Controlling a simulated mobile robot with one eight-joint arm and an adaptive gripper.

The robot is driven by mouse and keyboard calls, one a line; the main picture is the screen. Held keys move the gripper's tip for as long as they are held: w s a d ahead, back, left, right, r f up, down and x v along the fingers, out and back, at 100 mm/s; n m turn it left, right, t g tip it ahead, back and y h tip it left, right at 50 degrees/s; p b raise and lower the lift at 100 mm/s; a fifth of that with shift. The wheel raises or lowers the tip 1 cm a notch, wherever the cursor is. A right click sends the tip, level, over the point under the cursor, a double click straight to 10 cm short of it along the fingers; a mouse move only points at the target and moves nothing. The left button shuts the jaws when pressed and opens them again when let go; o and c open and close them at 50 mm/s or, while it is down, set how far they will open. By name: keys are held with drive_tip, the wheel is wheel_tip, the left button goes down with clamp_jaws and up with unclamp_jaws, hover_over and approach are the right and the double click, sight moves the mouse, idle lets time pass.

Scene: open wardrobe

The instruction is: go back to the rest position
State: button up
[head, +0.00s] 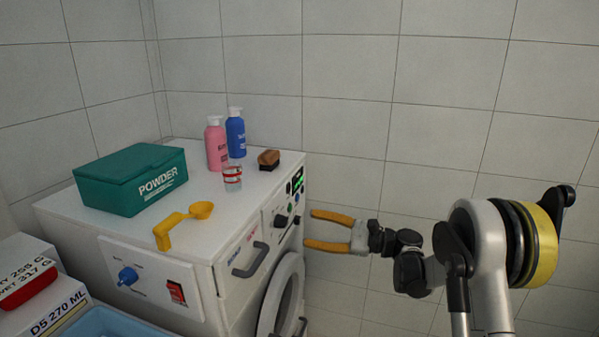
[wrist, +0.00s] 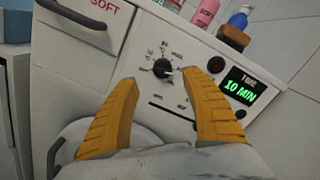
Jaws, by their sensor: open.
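My gripper (head: 312,229) is open and empty, with two yellow fingers spread apart. In the head view it is to the right of the washing machine (head: 232,215), facing its front panel. In the wrist view my gripper (wrist: 171,80) frames a black dial (wrist: 162,68) between its fingertips. A lit display (wrist: 243,92) to the right of the dial reads 10 MIN. I cannot tell from these views whether a fingertip touches the panel.
On the machine's top stand a green powder box (head: 133,178), a yellow scoop (head: 183,222), a pink bottle (head: 216,146), a blue bottle (head: 236,135), a small clear bottle (head: 232,178) and a brush (head: 268,160). A round door (head: 284,297) is below the panel. A tiled wall (head: 350,120) stands behind.

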drive_tip(key=s+r+n+h, duration=0.3)
drive_tip(key=s+h, duration=0.2)
drive_tip(key=s, duration=0.3)
drive_tip(key=s+r+n+h, duration=0.2)
drive_tip(key=s+n+h, duration=0.15)
drive_tip(key=s, duration=0.45)
drive_tip(key=s+d+f+n+h, duration=0.2)
drive_tip(key=s+d, duration=0.4)
drive_tip(key=s, duration=0.3)
drive_tip(key=s+d+f+n+t+h, duration=0.1)
drive_tip(key=s+d+n+h, duration=0.4)
drive_tip(key=s, duration=0.5)
drive_tip(key=shift+s+d+f+h, duration=0.25)
drive_tip(key=shift+d+f+h, duration=0.4)
drive_tip(key=shift+d+h, duration=0.5)
drive_tip(key=shift+d+n, duration=0.1)
drive_tip(key=shift+n, duration=0.15)
